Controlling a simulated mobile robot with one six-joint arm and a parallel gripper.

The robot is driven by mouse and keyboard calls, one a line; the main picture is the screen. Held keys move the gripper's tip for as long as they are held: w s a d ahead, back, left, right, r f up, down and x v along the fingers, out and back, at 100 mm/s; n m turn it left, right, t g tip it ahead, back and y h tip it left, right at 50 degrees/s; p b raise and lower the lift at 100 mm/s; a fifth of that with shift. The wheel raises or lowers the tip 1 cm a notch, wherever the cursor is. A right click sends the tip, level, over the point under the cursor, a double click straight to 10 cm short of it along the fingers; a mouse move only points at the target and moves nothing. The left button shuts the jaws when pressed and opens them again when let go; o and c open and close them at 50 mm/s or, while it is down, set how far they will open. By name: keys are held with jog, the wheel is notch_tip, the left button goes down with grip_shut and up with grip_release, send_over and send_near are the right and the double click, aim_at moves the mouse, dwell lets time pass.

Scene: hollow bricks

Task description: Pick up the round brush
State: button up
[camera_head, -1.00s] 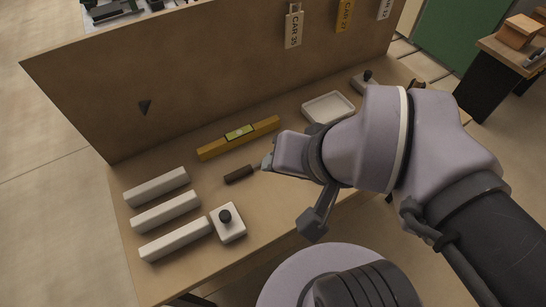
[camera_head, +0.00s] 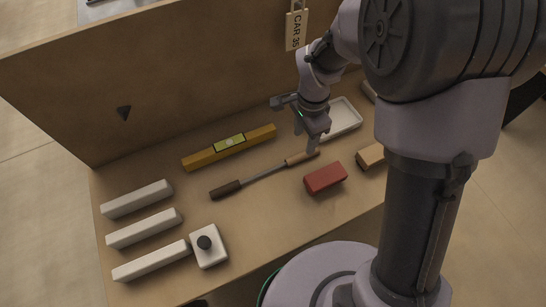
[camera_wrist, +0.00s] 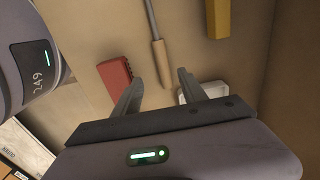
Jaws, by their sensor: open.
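The round brush lies flat on the wooden bench, with a dark brown cylindrical head (camera_head: 225,188), a thin grey shaft (camera_head: 265,173) and a light wooden handle (camera_head: 302,158) to the right. In the wrist view the wooden handle (camera_wrist: 160,62) points between my fingers, with the shaft (camera_wrist: 151,18) running up out of the picture; the dark head is out of that view. My gripper (camera_head: 306,141) is above the handle end. In the wrist view my gripper (camera_wrist: 160,78) is open, its fingers on either side of the handle's end, with nothing held.
A red block (camera_head: 325,178) lies near the handle, and a tan block (camera_head: 371,155) is farther right. A white tray (camera_head: 343,121) and a yellow level (camera_head: 230,145) lie behind. An upright panel (camera_head: 200,65) backs the bench.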

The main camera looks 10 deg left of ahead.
jog(key=b, duration=0.1)
send_over(300, 155)
jog(key=f, duration=0.5)
jog(key=shift+s+d, duration=0.2)
jog(key=f+b, duration=0.1)
jog(key=f, duration=0.1)
jog(key=f+b, duration=0.2)
jog(key=f, duration=0.1)
jog(key=shift+w+a+f, duration=0.15)
jog(key=shift+a, duration=0.05)
grip_shut()
